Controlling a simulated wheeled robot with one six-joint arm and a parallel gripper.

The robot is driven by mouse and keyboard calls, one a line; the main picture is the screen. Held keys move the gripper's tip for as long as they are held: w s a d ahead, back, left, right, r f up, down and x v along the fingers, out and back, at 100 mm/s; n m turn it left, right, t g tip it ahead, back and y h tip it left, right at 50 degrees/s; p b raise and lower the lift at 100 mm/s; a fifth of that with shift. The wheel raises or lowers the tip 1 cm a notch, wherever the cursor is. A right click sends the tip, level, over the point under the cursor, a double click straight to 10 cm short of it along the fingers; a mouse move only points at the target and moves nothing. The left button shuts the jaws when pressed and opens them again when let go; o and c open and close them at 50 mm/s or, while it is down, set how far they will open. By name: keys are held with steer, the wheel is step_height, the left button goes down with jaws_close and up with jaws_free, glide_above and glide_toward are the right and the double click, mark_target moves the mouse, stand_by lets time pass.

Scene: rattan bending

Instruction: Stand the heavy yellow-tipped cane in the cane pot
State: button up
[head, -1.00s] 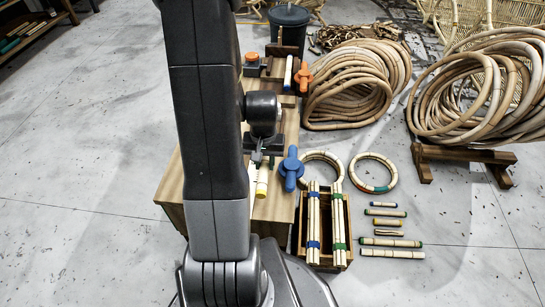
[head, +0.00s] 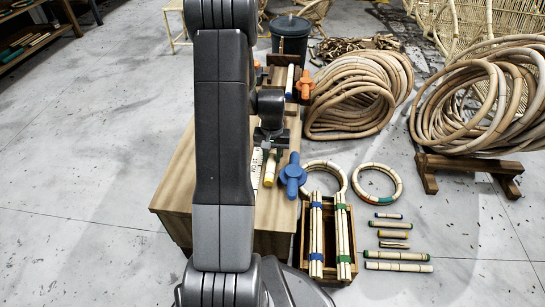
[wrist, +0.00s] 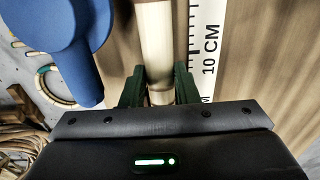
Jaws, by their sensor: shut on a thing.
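My gripper (head: 270,138) is above the wooden workbench (head: 180,185), partly hidden behind my own arm in the head view. It is shut on the yellow-tipped cane (head: 269,169), whose yellow end points toward the near side of the bench. In the wrist view the pale cane (wrist: 156,40) runs up from between my two dark green fingers (wrist: 159,88); no yellow tip shows there. A dark round bin (head: 290,42) stands behind the bench; I cannot tell whether it is the cane pot.
A wooden crate (head: 325,273) with banded canes is in front. Rattan coils (head: 355,95) and several short canes (head: 396,255) lie right.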

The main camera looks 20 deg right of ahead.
mark_target(272, 152)
steer(key=shift+w+d+f+b, duration=0.2)
steer(key=shift+w+f, duration=0.15)
steer(key=shift+f, duration=0.1)
steer(key=shift+w+d+f+b, duration=0.15)
steer(key=shift+w+f, duration=0.2)
steer(key=shift+f, duration=0.1)
steer(key=shift+r, duration=0.1)
steer(key=shift+f, duration=0.2)
steer(key=o, duration=1)
steer(key=shift+r, duration=0.1)
step_height(272, 152, up, 12)
steer(key=p, duration=0.4)
steer(key=shift+r, duration=0.1)
